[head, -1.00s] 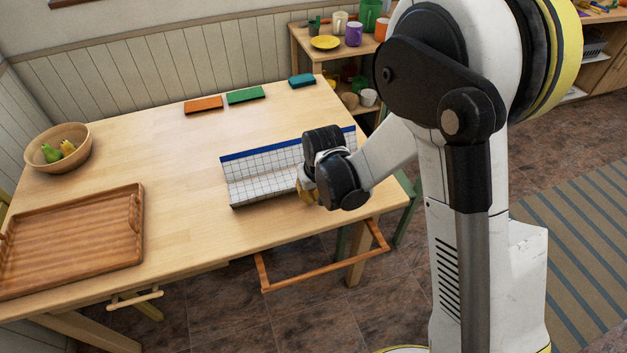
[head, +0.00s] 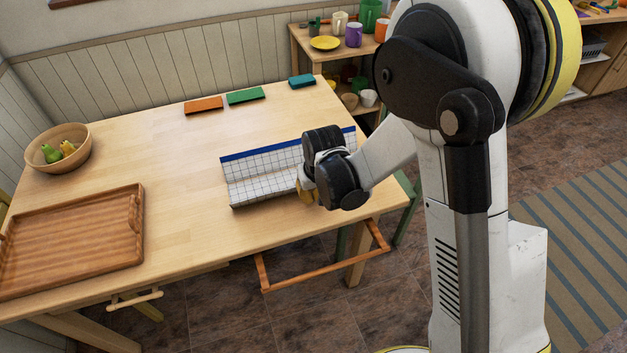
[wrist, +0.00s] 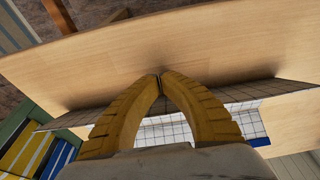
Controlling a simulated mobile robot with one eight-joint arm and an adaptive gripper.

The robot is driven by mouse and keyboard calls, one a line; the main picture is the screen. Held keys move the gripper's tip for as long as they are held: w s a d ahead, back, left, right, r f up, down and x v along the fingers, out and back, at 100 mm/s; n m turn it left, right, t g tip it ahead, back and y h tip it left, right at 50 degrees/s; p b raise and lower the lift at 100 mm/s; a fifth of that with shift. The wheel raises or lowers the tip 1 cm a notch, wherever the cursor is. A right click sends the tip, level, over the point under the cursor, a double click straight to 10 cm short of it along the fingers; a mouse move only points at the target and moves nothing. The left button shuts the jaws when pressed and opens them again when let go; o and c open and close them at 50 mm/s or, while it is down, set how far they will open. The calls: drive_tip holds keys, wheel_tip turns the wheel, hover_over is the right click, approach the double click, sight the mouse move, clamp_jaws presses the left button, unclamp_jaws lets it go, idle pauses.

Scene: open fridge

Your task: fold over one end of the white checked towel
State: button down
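The white checked towel (head: 262,172) lies on the table's right part, with a blue band along its far edge. A crease runs along its length, and the strip nearest me looks raised at an angle. My gripper (head: 308,193) is at the towel's near edge, toward its right end. In the wrist view the yellow fingers of my gripper (wrist: 160,76) meet at their tips, and the raised part of the towel (wrist: 255,93) runs to both sides of them. They look shut on the towel's edge; the pinch itself is hidden.
A wooden tray (head: 70,245) and a bowl with fruit (head: 82,140) are on the left of the table (head: 180,160). Orange (head: 204,105), green (head: 246,96) and teal (head: 302,81) blocks lie at the back. The table's middle is clear.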

drive_tip(key=shift+w+a, duration=0.3)
drive_tip(key=shift+w, duration=0.75)
drive_tip(key=shift+w+a, duration=0.3)
drive_tip(key=shift+w, duration=0.7)
drive_tip(key=shift+w+a, duration=0.3)
drive_tip(key=shift+w, duration=0.75)
drive_tip(key=shift+s+d+b, duration=0.25)
drive_tip(key=shift+s, duration=0.5)
drive_tip(key=shift+s+d+b, duration=0.2)
drive_tip(key=shift+s+b, duration=0.05)
drive_tip(key=shift+s, duration=0.5)
drive_tip(key=shift+w+a+r+p+v, duration=0.1)
drive_tip(key=shift+w+p+v, duration=0.25)
drive_tip(key=shift+p+v, duration=1)
drive_tip(key=shift+w+a+r+p+v, duration=0.1)
drive_tip(key=shift+w+p+v, duration=0.5)
drive_tip(key=shift+v, duration=1.3)
drive_tip(key=shift+w+a+r+p+v, duration=0.1)
drive_tip(key=shift+w+a+p+v, duration=0.05)
drive_tip(key=shift+p+v, duration=1.3)
drive_tip(key=shift+r, duration=0.1)
